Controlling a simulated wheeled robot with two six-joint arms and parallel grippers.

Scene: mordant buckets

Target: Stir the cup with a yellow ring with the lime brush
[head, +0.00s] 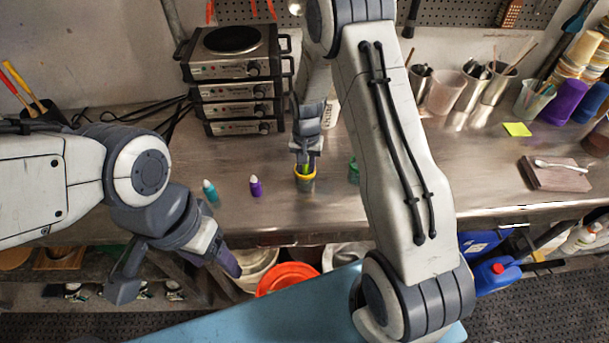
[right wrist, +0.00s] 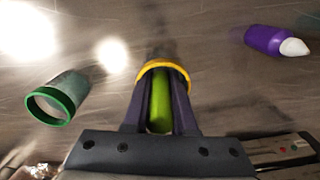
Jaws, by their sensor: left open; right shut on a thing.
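The cup with a yellow ring (head: 304,184) stands on the metal bench, and its yellow rim (right wrist: 170,64) shows in the right wrist view. My right gripper (head: 306,158) is directly above it, shut on the lime brush (right wrist: 158,108). In the right wrist view the brush points into the ring; its lower end is hidden, so I cannot tell how deep it reaches. My left gripper (head: 172,272) is open and empty, low in front of the bench at the left.
A cup with a green ring (right wrist: 58,98) stands close beside. A purple white-tipped object (head: 256,188) and a teal one (head: 210,191) stand to the left. Stacked hotplates (head: 236,90) are behind. A wooden block (head: 552,174) lies far right; the bench between is mostly clear.

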